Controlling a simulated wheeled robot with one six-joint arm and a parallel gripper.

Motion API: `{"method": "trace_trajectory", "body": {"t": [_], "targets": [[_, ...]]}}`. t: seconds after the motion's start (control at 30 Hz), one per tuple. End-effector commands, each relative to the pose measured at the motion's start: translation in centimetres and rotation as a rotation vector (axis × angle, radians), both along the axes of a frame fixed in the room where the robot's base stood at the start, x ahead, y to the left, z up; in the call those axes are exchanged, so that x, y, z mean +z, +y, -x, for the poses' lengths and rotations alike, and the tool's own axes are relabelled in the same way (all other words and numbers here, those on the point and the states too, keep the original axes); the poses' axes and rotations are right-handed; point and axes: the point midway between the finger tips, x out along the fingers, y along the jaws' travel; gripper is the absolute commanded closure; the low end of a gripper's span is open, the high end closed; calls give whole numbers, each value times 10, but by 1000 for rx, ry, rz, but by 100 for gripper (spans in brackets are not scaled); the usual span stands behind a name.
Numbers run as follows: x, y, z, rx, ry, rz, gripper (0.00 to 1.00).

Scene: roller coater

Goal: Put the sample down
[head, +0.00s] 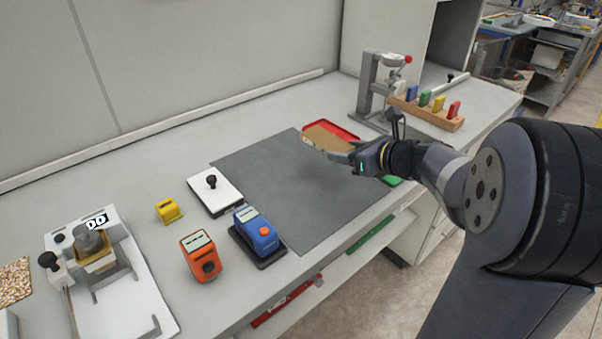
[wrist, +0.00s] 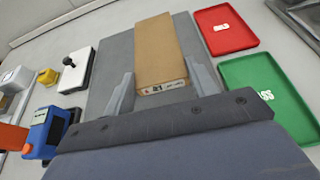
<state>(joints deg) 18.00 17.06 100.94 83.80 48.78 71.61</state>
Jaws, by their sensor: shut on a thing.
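The sample is a flat brown board (wrist: 160,52) with a printed label on its near edge, seen in the wrist view between my fingers. My gripper (wrist: 160,92) is shut on it. In the head view the sample (head: 328,138) sticks out from my gripper (head: 345,152) toward the back left, above the dark grey mat (head: 268,188). It appears raised off the mat, though the exact gap is hard to tell. The red tray (head: 345,131) and the green tray (wrist: 265,95) lie right of the mat in the wrist view; my arm hides most of the green one in the head view.
A blue device (head: 256,232), an orange device (head: 201,256), a white plate with a black knob (head: 214,193) and a yellow block (head: 168,211) stand left of or at the mat's edge. A press (head: 368,85) and a wooden rack (head: 428,112) stand at the back right. The mat's middle is clear.

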Motion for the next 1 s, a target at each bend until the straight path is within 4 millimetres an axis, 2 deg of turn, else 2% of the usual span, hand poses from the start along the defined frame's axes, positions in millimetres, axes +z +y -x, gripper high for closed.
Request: {"method": "trace_trajectory", "body": {"t": [0.03,0.2,0.37,0.57,1.0], "targets": [[-14,0,0,-1,6,-2,70],[-45,0,0,-1,6,-2,70],[-58,0,0,0,4,-1,70],[-87,0,0,0,5,-2,70],[-95,0,0,0,1,0,70]]}}
